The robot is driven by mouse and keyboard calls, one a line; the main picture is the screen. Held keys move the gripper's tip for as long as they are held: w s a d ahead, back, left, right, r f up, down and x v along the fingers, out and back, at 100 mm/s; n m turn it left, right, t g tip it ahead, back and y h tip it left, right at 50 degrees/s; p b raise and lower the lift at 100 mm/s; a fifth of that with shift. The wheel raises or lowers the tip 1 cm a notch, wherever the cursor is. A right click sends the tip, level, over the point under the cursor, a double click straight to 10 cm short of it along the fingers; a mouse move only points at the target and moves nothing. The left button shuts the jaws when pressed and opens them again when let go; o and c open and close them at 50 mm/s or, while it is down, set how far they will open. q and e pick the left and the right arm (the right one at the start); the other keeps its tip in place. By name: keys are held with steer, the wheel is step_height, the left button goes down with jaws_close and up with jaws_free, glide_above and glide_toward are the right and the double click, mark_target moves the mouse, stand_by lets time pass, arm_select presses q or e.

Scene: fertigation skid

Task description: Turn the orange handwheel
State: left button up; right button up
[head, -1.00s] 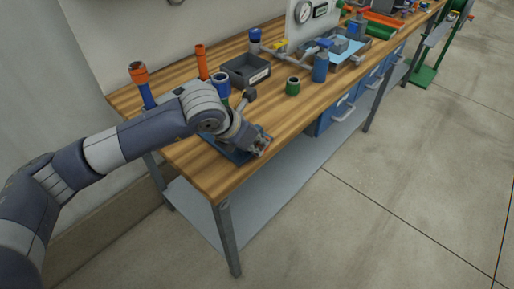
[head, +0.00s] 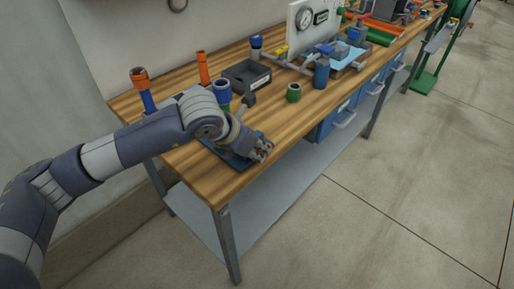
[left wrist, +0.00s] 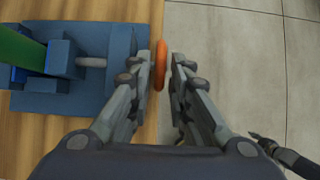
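The orange handwheel (left wrist: 160,65) shows edge-on in the left wrist view, on the right side of a blue fixture (left wrist: 75,75) with a grey stem (left wrist: 91,62). My left gripper (left wrist: 162,70) has one finger on each side of the wheel. The left finger is very near or touching it; a narrow gap shows at the right finger. In the head view my left gripper (head: 263,150) is at the bench's front edge, by the blue base plate (head: 226,153), and mostly hides the wheel. A dark jointed part (left wrist: 280,150) at lower right may be my right gripper; its fingers are unclear.
The wooden bench (head: 190,178) holds a grey bin (head: 246,76), a green ring-shaped part (head: 294,92), a blue cylinder (head: 321,73) and upright pipe pieces (head: 203,68) behind my arm. Open concrete floor (head: 370,190) lies in front.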

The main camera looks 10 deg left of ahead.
arm_select(q)
steer(key=v, duration=1.1)
steer(key=shift+a+r, duration=0.15)
steer(key=shift+r, duration=0.15)
steer(key=shift+s, duration=0.1)
